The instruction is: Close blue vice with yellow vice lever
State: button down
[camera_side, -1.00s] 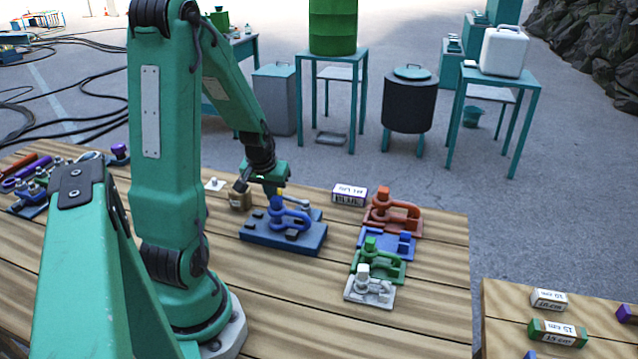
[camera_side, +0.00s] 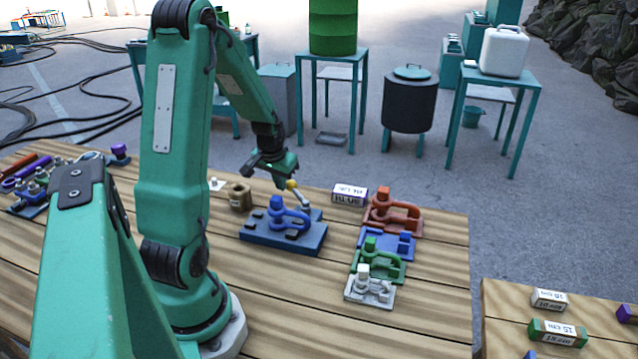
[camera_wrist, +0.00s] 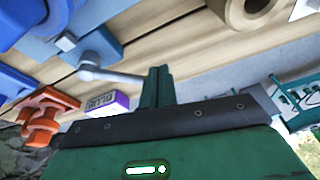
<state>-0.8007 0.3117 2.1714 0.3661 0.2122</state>
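The blue vice (camera_side: 283,238) sits on the wooden table, with its raised blue loop and block on top. Parts of it fill the upper left of the wrist view (camera_wrist: 98,46). The yellow part is hidden there.
A brown ring-shaped block (camera_side: 240,197) stands left of the vice. A white-and-purple labelled box (camera_side: 349,194) lies behind it. Orange (camera_side: 393,212), smaller blue (camera_side: 388,243), green (camera_side: 378,266) and white (camera_side: 370,288) vices stand in a row to the right. The table front is clear.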

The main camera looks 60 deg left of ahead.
jog(key=shift+w+a, duration=0.2)
jog(key=shift+w, duration=0.7)
jog(key=shift+w+a, duration=0.2)
jog(key=shift+w, duration=0.7)
jog(key=shift+w+m, duration=0.7)
jog(key=shift+w, duration=0.05)
jog(key=shift+w+d, duration=0.1)
jog(key=shift+w, duration=0.2)
jog(key=shift+w+d, duration=0.3)
jog(key=shift+w, duration=0.35)
jog(key=shift+w+d, duration=0.25)
jog(key=shift+w, duration=0.4)
jog(key=shift+s+a+r, duration=0.15)
jog(key=shift+s+a, duration=0.25)
jog(key=shift+s, duration=0.05)
jog(key=s+a+r, duration=0.1)
jog(key=s+r, duration=0.1)
jog(key=r, duration=0.3)
jog(key=s+a+r, duration=0.2)
jog(key=r, duration=0.3)
jog(key=shift+s+a, duration=0.2)
jog(key=shift+a, duration=0.05)
